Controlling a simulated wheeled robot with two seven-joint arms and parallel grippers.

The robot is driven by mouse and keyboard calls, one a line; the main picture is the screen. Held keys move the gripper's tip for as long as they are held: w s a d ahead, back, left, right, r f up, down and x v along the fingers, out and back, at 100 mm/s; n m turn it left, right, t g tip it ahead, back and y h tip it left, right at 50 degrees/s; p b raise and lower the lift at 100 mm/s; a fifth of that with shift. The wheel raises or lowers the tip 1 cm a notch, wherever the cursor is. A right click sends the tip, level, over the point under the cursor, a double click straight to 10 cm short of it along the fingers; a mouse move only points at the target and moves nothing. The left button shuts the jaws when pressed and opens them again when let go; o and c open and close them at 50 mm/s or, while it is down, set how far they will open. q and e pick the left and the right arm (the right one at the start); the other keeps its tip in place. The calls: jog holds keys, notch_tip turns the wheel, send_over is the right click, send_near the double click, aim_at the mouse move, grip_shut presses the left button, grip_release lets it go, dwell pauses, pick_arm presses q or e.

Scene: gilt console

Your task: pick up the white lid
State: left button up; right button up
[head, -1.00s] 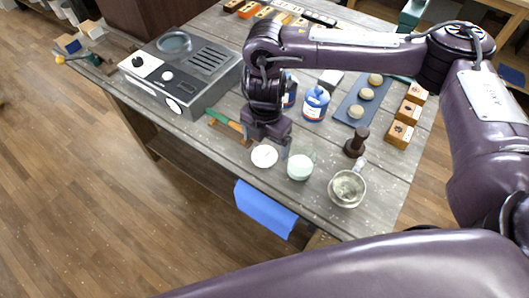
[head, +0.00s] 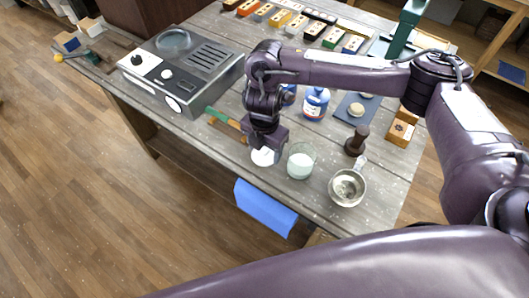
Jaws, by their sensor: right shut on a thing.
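The white lid (head: 262,158) is a small round disc near the front edge of the table, left of a glass jar. My right gripper (head: 266,150) points down onto the lid from above and is shut on it. The gripper body covers the lid's far part and the fingertips are hard to make out. The lid looks to be still at table height. My left gripper is not in view.
A glass jar with pale contents (head: 300,165) stands close to the right of the lid.

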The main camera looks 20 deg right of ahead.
jog(key=shift+c, duration=0.7)
jog(key=shift+r, duration=0.1)
